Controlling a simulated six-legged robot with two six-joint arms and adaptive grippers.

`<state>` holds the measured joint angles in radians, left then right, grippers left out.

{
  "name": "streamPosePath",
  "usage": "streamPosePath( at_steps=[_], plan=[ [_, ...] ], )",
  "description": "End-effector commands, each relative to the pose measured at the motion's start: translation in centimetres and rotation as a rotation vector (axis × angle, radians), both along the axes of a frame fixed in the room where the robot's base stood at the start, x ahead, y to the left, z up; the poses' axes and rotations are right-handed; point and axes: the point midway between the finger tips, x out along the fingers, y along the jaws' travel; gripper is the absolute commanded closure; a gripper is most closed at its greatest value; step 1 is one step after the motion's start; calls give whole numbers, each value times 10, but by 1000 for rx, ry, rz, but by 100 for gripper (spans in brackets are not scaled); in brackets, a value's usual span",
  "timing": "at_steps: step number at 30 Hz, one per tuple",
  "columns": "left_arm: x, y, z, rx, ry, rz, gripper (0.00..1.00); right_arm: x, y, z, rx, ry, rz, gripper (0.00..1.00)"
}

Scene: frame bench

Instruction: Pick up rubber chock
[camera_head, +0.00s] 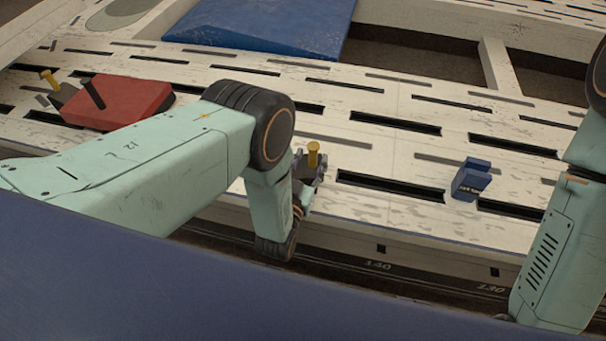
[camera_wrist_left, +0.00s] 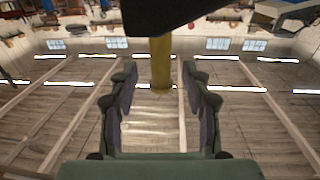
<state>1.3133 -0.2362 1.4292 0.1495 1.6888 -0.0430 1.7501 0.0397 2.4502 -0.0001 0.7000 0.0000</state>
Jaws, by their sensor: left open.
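A yellow upright peg (camera_head: 313,154) shows at my left gripper (camera_head: 307,170) in the head view. In the left wrist view the yellow peg (camera_wrist_left: 161,62) joins a dark body (camera_wrist_left: 185,14) at the top edge, which looks like the rubber chock. My left gripper (camera_wrist_left: 160,88) is open, with one finger to each side of the peg's line. I cannot tell whether either finger touches the peg. In the head view the gripper and arm hide most of the dark body. My right arm shows at the right; its gripper is out of view.
A slotted pale bench (camera_head: 385,150) spans the scene. A red block (camera_head: 125,103) with a dark bar lies at the left, near another yellow peg (camera_head: 48,78). A small blue block (camera_head: 471,180) stands at the right. A large blue wedge (camera_head: 270,25) lies at the back.

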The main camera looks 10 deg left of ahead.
Motion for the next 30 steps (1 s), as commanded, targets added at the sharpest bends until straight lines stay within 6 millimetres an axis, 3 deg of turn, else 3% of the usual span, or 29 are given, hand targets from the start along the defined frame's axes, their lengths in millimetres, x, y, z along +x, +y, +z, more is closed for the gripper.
streamPosePath(
  at_steps=[6,15,30],
  plan=[
    [26,-2,-3,0,-1,1,52,0,0,-14,0,0,0,50],
    [30,-4,-2,0,1,1,52,0,0,-14,0,0,0,50],
    [29,-5,-2,0,2,1,95,0,0,-14,0,0,0,50]
  ],
)
